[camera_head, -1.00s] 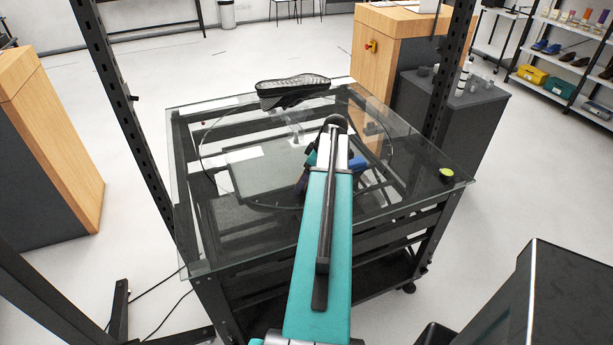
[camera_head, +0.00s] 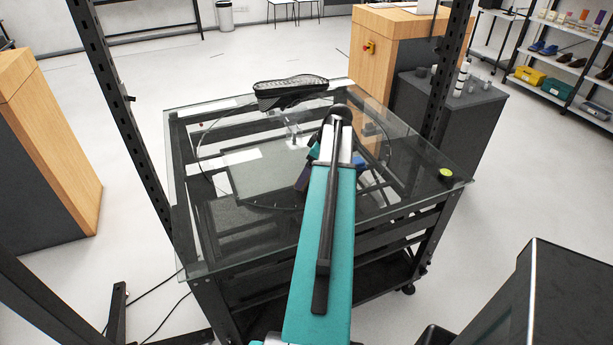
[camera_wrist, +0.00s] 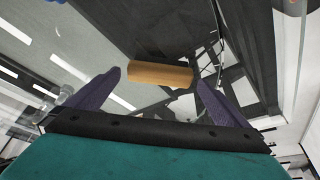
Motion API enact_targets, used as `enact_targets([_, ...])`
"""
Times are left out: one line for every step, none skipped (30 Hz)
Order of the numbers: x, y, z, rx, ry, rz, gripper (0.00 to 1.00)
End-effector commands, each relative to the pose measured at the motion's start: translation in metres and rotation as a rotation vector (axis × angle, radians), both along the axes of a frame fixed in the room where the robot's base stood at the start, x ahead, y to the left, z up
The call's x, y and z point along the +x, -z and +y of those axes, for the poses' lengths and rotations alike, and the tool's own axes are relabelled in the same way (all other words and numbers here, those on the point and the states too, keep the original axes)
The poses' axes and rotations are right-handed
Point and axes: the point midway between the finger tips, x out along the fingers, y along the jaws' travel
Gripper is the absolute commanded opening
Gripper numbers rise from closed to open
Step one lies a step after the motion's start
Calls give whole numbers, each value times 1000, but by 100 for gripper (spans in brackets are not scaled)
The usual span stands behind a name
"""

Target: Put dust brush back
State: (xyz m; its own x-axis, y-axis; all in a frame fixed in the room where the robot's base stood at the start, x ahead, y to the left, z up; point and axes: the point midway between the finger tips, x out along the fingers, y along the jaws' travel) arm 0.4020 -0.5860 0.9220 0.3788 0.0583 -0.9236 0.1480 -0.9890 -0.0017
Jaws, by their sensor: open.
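A tan, wood-coloured block (camera_wrist: 160,74), which looks like the dust brush's body or handle, shows in the wrist view. It lies crosswise just beyond and between the fingertips. My gripper (camera_wrist: 159,79) has its two purple fingers spread apart. I cannot tell whether either finger touches the block, and no bristles are visible. In the head view my teal arm covers that spot, so the brush is hidden. Only a bit of my gripper (camera_head: 305,175) shows left of the arm, over the glass table (camera_head: 215,255).
A dark shoe-like object (camera_head: 290,90) is held up on a clear stand at the back of the round turntable. A small green-topped item (camera_head: 446,174) sits at the table's right corner. Black upright posts (camera_head: 123,110) flank the table. The table's front left is clear.

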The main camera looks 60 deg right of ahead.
Motion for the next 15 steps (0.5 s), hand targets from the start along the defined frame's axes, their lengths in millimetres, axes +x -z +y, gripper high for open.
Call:
enact_targets([-2,-4,-1,-1,0,0,100])
enact_targets([-4,-8,-1,-2,1,-1,100])
enact_targets([-5,-12,-1,-2,1,-1,100])
enact_targets([-6,-15,-1,-2,1,-1,100])
enact_targets([-8,-18,-1,-1,0,0,100])
enact_targets([-9,-22,-1,-1,0,0,100])
enact_targets([-10,-25,-2,-2,1,-1,100])
enact_targets([-12,-29,-2,-2,0,-1,100])
enact_targets([-13,-33,-2,-1,-1,-1,100])
enact_targets([-15,-36,-3,-1,-1,-1,100])
enact_targets([-16,-39,-3,-1,0,-1,100])
enact_targets([-18,-43,-3,-2,1,-1,100])
enact_targets([-19,-47,-3,-2,1,-1,100])
enact_targets([-21,-50,-3,-1,0,-1,100])
enact_targets([-22,-53,-4,-1,0,-1,100])
